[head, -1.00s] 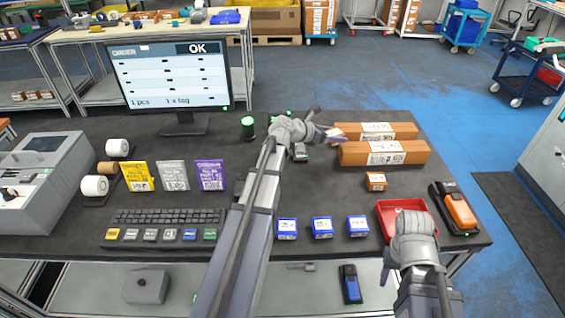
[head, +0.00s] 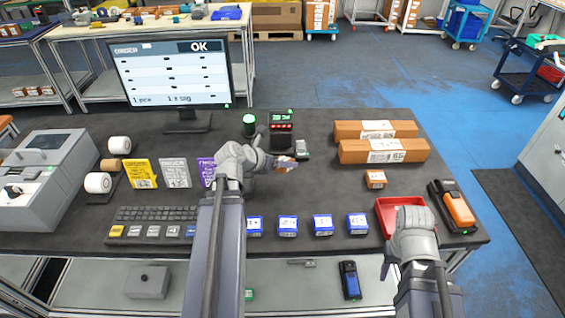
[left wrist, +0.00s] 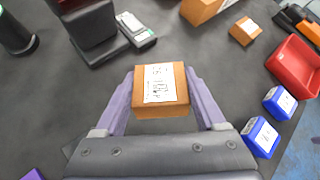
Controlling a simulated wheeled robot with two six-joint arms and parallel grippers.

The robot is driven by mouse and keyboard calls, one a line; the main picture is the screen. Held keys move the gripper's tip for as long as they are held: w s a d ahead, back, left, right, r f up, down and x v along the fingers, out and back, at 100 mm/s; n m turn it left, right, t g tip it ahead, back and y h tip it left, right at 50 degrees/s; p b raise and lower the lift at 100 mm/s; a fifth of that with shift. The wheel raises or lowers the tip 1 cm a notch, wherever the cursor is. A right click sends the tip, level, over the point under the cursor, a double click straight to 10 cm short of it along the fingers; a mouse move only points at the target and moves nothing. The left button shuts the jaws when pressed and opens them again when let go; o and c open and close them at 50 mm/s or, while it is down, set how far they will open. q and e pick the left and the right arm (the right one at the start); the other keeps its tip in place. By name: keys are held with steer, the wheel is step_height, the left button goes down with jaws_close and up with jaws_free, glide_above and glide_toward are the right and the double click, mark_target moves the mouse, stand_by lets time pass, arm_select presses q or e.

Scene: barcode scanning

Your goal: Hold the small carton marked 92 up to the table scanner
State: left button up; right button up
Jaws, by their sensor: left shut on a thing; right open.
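My left gripper (head: 289,162) is shut on a small brown carton (head: 284,168), held above the table in front of the table scanner (head: 281,130). In the left wrist view the carton (left wrist: 160,110) sits between the two purple fingers, with its white label facing up. The label's print is too small to read surely. The black scanner (left wrist: 92,28) stands apart from the carton, up and left in that view. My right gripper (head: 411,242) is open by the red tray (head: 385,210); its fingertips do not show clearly.
Another small carton (head: 375,180) lies right of the held one, before two long cartons (head: 384,151). Several blue boxes (head: 322,225) line the front. An orange handheld device (head: 458,210) is at the right. A monitor (head: 170,75) reads OK. The table's middle is clear.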

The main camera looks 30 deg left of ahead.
arm_select(q)
steer(key=w+f+b, duration=0.1)
steer(key=w+a+f+b, duration=0.1)
steer(key=f+b, duration=0.1)
steer(key=w+a+f+b, duration=0.1)
steer(key=w, duration=0.1)
steer(key=shift+a+f, duration=0.2)
steer(key=shift+f, duration=0.1)
stand_by(0.4)
step_height(320, 180, up, 4)
steer(key=p, duration=0.3)
steer(key=shift+p, duration=0.3)
stand_by(0.4)
